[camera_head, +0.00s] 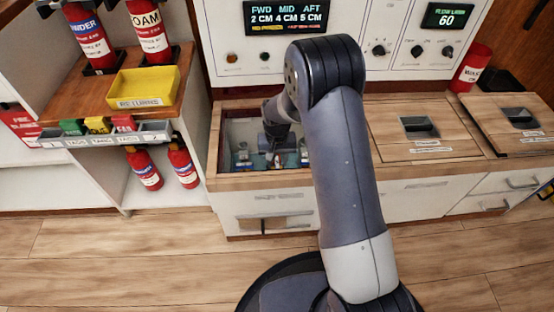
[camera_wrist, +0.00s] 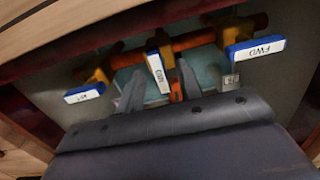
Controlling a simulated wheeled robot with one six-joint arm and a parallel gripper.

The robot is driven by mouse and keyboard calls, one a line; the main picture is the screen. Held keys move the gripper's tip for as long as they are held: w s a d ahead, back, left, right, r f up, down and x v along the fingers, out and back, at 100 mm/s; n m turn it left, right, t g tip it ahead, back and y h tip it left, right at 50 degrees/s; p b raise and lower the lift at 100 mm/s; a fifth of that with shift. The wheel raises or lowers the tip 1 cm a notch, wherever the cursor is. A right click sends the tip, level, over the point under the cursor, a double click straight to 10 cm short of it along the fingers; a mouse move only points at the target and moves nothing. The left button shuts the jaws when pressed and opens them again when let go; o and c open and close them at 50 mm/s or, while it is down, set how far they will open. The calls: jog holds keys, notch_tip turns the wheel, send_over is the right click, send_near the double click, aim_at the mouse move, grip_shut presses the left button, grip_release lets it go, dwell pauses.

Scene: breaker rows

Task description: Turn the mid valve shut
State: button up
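The mid valve's handle (camera_wrist: 157,76), a blue lever with a white MID label, is at the middle of the wrist view. It points roughly along my fingers, crosswise to the FWD handle (camera_wrist: 256,49) on the right and the aft handle (camera_wrist: 84,93) on the left. My gripper (camera_wrist: 160,88) is open, one finger on each side of the mid handle, with gaps visible. Whether the fingers are level with the handle is hard to tell.
An orange pipe (camera_wrist: 205,38) runs behind the handles. The hatch's wooden rim (camera_head: 262,183) surrounds my gripper closely. Closed hatches (camera_head: 415,148) lie to the right. A display (camera_head: 286,16) reads FWD 2, MID 4, AFT 5 cm. A yellow returns tray (camera_head: 145,88) stands left.

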jog(key=shift+c, duration=0.3)
grip_shut()
jog(key=shift+n, duration=0.3)
jog(key=n+p, duration=0.2)
jog(key=n, duration=0.1)
jog(key=shift+r, duration=0.1)
jog(key=n+p, duration=0.1)
jog(key=n, duration=0.4)
jog(key=n+p, duration=0.1)
jog(key=n, duration=0.8)
jog(key=shift+p, duration=0.3)
jog(key=shift+n, duration=0.3)
